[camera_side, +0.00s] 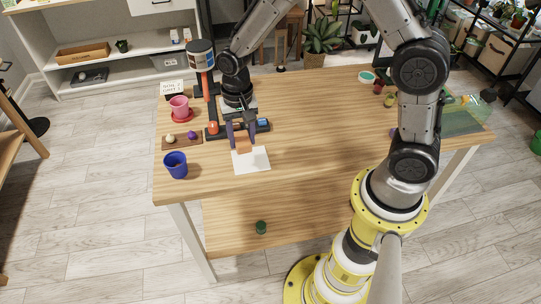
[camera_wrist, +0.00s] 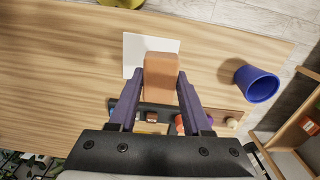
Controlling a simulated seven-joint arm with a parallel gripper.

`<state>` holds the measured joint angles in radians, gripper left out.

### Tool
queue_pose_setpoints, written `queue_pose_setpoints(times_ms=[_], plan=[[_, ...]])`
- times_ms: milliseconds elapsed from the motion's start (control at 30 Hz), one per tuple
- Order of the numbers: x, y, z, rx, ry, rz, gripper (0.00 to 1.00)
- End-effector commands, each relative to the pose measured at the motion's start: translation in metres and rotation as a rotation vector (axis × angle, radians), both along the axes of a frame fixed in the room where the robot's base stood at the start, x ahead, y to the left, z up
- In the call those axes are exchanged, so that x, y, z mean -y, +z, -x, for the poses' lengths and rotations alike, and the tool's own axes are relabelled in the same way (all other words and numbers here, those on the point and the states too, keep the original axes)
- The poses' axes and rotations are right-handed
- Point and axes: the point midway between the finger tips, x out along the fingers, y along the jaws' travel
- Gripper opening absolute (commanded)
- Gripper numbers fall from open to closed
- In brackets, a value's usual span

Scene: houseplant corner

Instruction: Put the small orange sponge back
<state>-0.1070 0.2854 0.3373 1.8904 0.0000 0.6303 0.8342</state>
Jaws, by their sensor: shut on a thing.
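The small orange sponge (camera_side: 243,145) is between the purple fingers of my gripper (camera_side: 241,135), which is shut on it. In the wrist view the sponge (camera_wrist: 161,75) sticks out past the fingertips of my gripper (camera_wrist: 160,85). It overlaps a white sheet (camera_side: 253,161) on the table; whether it touches the sheet I cannot tell. The sheet also shows in the wrist view (camera_wrist: 132,50). A black holder (camera_side: 262,126) with an orange and a blue item lies just behind my gripper, partly hidden by it.
A blue cup (camera_side: 176,167) stands left of the sheet. A wooden tray (camera_side: 205,143) with small round items and a pink pot (camera_side: 180,106) on a red saucer stand at the left. A dark post with a can (camera_side: 201,56) rises behind. The table's middle right is clear.

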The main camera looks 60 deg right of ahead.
Motion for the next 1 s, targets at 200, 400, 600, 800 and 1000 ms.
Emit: queue_pose_setpoints(times_ms=[200,400,600,800,1000], plan=[[0.021,0.017,0.074,0.006,0.041,0.0,0.04],[0.039,0.034,0.14,0.006,0.041,0.0,0.04],[0.05,0.044,0.197,0.006,0.016,0.0,0.04],[0.056,0.048,0.226,0.004,-0.028,0.0,0.04],[0.061,0.051,0.22,-0.002,-0.059,0.0,0.04]])
